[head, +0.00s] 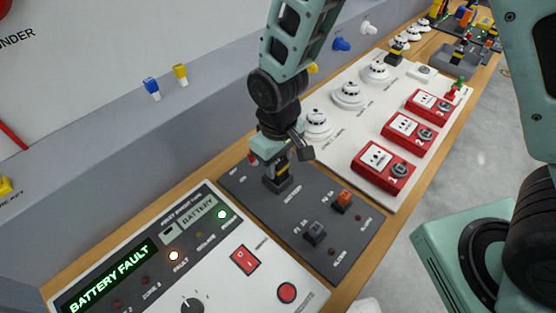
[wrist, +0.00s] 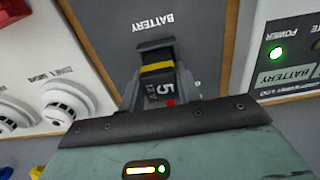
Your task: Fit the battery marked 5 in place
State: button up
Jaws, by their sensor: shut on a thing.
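The battery marked 5 (wrist: 163,88) is dark with a yellow band and a red spot, and it shows in the wrist view. My gripper (wrist: 166,94) is shut on it, one finger on each side; in the head view my gripper (head: 277,167) is over the grey panel. The battery's far end meets a dark holder (wrist: 154,48) by the BATTERY label, also seen in the head view (head: 277,184). I cannot tell how deep the battery sits in it. The control panel display (head: 108,278) reads BATTERY FAULT.
To the right is a white board with red call points (head: 384,168) and white detectors (head: 348,95). A lit fault lamp (head: 174,256) shows on the control panel.

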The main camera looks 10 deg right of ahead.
jog(key=shift+f+b, duration=0.5)
jog(key=shift+f, duration=0.25)
dwell(0.4)
jog(key=o, duration=1.6)
jog(key=shift+r, duration=0.1)
jog(key=shift+r+p, duration=2.9)
jog(key=shift+r, duration=0.5)
